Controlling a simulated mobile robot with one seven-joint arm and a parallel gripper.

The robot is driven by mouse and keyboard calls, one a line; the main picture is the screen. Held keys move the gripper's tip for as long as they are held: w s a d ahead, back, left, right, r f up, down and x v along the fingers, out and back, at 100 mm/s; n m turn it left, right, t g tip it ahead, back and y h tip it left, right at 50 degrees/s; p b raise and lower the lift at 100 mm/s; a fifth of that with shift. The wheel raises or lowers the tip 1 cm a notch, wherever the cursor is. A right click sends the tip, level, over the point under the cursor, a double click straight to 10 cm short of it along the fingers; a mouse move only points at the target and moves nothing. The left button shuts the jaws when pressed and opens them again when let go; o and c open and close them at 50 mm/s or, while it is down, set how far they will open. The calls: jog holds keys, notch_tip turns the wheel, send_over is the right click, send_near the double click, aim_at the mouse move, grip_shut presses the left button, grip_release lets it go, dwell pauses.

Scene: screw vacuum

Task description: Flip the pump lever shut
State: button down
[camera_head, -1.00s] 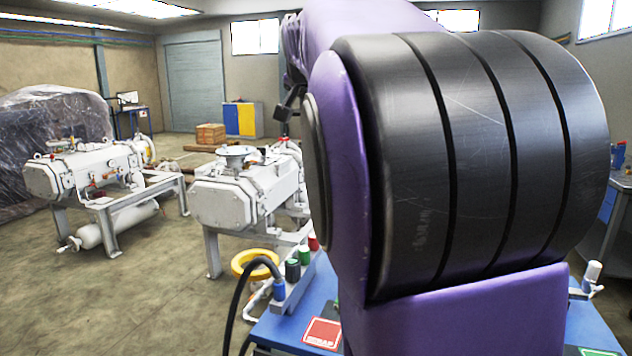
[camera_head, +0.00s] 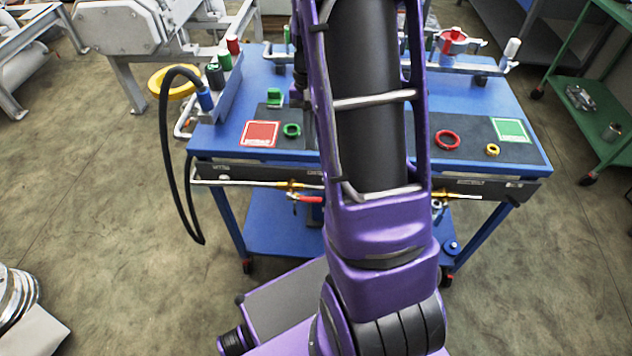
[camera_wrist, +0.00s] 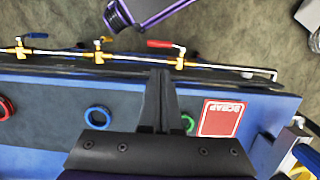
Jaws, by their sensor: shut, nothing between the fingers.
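A pipe with several brass valves runs along the bench's front edge. In the wrist view these carry a red lever (camera_wrist: 160,43), a small yellow lever (camera_wrist: 106,39) and a blue lever (camera_wrist: 39,36). The red and blue levers lie roughly along the pipe. No readable label shows which is the pump lever. My gripper (camera_wrist: 161,74) is shut and empty, its tips over the bench edge close to the red lever's valve; contact cannot be told. In the head view the red lever (camera_head: 305,198) shows left of my arm, which hides the gripper and the middle of the pipe.
The blue bench (camera_head: 225,137) bears a red square (camera_head: 261,134), a green square (camera_head: 510,130), and several coloured rings. A black hose (camera_head: 167,150) loops off its left side. A green shelf cart (camera_head: 590,115) stands right.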

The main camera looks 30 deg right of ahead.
aim_at(316, 198)
jog(key=shift+s+f, duration=0.15)
jog(key=shift+f, duration=0.05)
notch_tip(316, 198, down, 14)
jog(key=s+a+b, duration=0.1)
jog(key=s+b, duration=0.1)
jog(key=shift+a+r, duration=0.25)
jog(key=shift+a, duration=0.05)
jog(key=shift+s+d+f+b, duration=0.2)
jog(key=shift+f+b, duration=0.2)
dwell(0.8)
jog(key=shift+s+d+f+b, duration=0.15)
jog(key=shift+f+b, duration=0.4)
jog(key=shift+f, duration=0.3)
jog(key=shift+s+d+f+b, duration=0.15)
jog(key=shift+f+b, duration=0.4)
jog(key=shift+f, duration=0.3)
jog(key=shift+w, duration=0.1)
jog(key=s+d+r+p, duration=0.2)
jog(key=d+r+p, duration=0.1)
jog(key=d+r, duration=0.5)
notch_tip(316, 198, up, 3)
jog(key=shift+s+d+f, duration=0.1)
jog(key=shift+s+d, duration=0.15)
